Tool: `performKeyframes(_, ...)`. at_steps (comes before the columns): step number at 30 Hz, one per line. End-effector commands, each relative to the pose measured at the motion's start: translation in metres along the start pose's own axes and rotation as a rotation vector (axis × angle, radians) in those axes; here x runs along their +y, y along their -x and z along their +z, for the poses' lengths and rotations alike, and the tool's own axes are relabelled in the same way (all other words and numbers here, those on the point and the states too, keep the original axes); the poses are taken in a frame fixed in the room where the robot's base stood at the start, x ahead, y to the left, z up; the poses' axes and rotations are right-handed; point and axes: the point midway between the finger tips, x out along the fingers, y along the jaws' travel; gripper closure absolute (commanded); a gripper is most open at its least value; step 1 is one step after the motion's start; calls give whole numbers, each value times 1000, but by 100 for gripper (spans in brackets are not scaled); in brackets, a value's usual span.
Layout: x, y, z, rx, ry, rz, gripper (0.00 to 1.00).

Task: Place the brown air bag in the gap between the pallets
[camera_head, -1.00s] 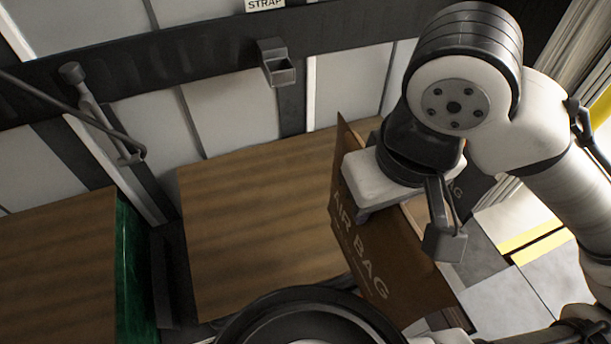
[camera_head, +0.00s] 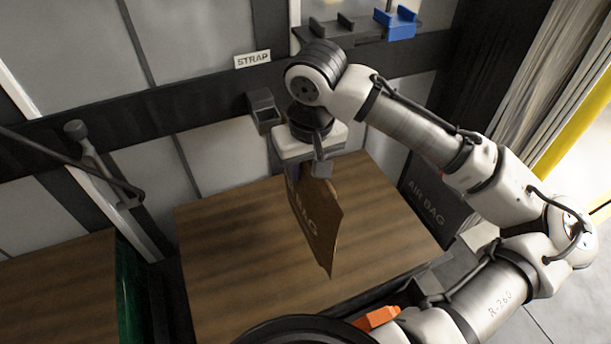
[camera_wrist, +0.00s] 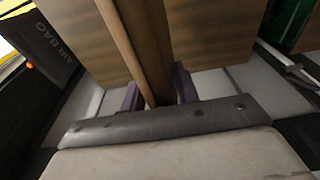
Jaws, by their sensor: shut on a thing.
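The brown air bag (camera_head: 318,228), a flat sheet marked AIR BAG, hangs roughly upright and slightly tilted from my gripper (camera_head: 304,172). It is over the right pallet's wood-brown load (camera_head: 225,260); I cannot tell how high above it. In the wrist view, the two purple fingers of my gripper (camera_wrist: 158,95) are on either side of the bag (camera_wrist: 150,45), which is seen edge-on. The left pallet's load (camera_head: 60,285) has a green side (camera_head: 130,290). The dark gap (camera_head: 168,300) between the two loads is left of the bag, and its bottom is hidden.
A dark bag marked AIR BAG (camera_head: 432,205) stands at the right by the wall. A grey wall bracket (camera_head: 265,110) is close behind my gripper. A bar (camera_head: 95,160) stands near the gap. A blue holder (camera_head: 395,22) and STRAP sign (camera_head: 252,60) are on the wall.

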Motion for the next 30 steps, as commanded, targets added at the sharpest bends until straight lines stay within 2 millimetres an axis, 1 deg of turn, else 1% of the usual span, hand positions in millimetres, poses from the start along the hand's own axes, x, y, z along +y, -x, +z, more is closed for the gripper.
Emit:
performKeyframes(5,0,-14,3,-1,-1,-1,100)
performKeyframes(9,0,-36,7,-2,-1,-1,100)
performKeyframes(14,0,-43,3,0,0,-1,100)
performKeyframes(21,0,-44,3,1,0,-1,100)
performKeyframes(25,0,-49,4,1,0,-1,100)
performKeyframes(26,0,-48,4,1,0,0,65)
performKeyframes(30,0,-47,4,0,0,0,48)
